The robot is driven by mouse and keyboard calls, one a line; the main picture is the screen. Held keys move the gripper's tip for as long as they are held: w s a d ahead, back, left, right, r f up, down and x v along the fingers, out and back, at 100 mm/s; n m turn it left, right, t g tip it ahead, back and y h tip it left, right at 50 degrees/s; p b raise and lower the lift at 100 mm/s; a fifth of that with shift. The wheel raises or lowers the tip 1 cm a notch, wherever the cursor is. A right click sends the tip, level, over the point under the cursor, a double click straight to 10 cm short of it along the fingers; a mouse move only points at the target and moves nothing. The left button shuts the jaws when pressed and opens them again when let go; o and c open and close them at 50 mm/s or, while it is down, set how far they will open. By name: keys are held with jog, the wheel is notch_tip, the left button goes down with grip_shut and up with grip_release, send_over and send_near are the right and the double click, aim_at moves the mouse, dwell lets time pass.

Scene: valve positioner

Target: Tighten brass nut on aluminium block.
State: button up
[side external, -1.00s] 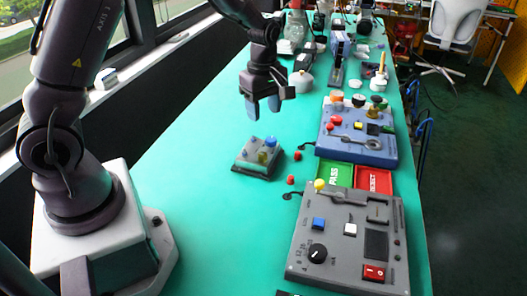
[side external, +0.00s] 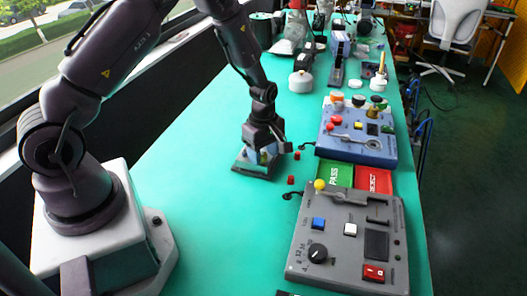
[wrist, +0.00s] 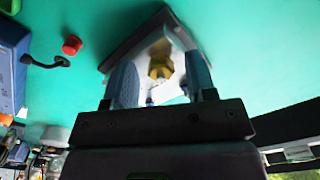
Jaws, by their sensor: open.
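The aluminium block (wrist: 172,42) sits on a dark base plate (side external: 246,171) on the green table. In the wrist view the brass nut (wrist: 160,66) shows on the block, between my fingers. My gripper (side external: 263,158) is low over the block in the side view, and it fills the lower part of the wrist view (wrist: 160,88). Its two blue-grey fingers are apart, one on each side of the nut. I cannot tell whether either finger touches the nut. In the side view the nut is hidden behind the fingers.
Two small red caps (side external: 291,181) lie right of the block. A blue control panel (side external: 357,135) and a grey control panel (side external: 345,238) stand further right, with green PASS (side external: 336,174) and red (side external: 374,180) trays between them. The table is clear left of the block.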

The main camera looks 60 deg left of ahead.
jog(key=shift+c, duration=0.5)
jog(key=c, duration=0.8)
